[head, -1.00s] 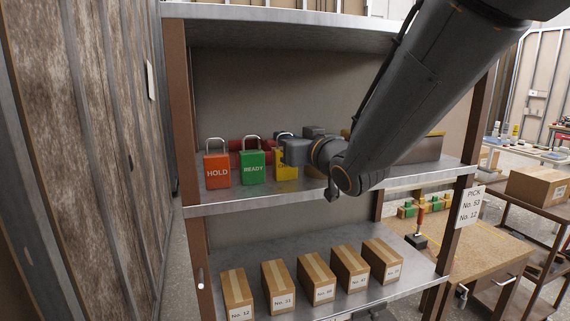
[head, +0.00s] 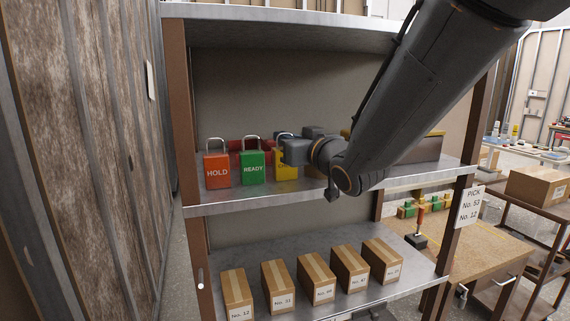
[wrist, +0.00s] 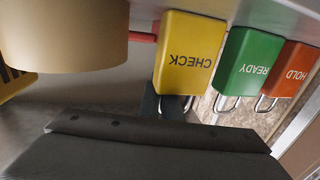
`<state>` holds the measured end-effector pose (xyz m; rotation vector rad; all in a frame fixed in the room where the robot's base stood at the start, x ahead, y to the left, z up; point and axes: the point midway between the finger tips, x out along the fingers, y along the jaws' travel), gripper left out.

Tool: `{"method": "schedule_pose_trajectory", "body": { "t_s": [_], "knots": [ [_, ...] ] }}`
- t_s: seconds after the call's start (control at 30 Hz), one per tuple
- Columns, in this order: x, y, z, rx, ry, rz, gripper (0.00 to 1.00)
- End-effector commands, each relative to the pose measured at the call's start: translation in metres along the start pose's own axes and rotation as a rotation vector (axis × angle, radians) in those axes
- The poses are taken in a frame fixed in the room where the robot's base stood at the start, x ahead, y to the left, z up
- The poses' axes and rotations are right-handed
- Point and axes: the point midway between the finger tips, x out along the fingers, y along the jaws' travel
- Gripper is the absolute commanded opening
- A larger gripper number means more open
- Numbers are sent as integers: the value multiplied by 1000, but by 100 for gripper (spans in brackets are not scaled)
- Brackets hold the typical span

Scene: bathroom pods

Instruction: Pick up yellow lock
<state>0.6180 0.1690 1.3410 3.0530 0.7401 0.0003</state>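The yellow lock (head: 285,170) stands on the upper shelf, to the right of the green lock (head: 252,168). My gripper (head: 294,151) is at its upper right and hides part of its front and shackle. In the upside-down wrist view the yellow lock (wrist: 190,55) reads CHECK, and its shackle is mostly hidden by a dark part of my gripper (wrist: 166,103). The fingers do not show clearly, so I cannot tell whether they touch the lock or how far apart they are.
The orange HOLD lock (head: 217,170) stands at the left of the row. Behind is a red object (head: 237,146). A tan round object (wrist: 65,35) is close beside the yellow lock in the wrist view. Several cardboard boxes (head: 279,287) stand on the lower shelf.

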Motion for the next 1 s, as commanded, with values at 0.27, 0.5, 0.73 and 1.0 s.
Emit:
{"method": "schedule_pose_trajectory", "body": {
  "t_s": [0.27,0.5,0.73,1.0],
  "knots": [
    [0,0,0,0,0,0,0],
    [0,0,-7,-2,4,0,0],
    [0,0,-46,-3,7,-1,0],
    [0,0,-90,-2,3,-1,0]
  ]
}}
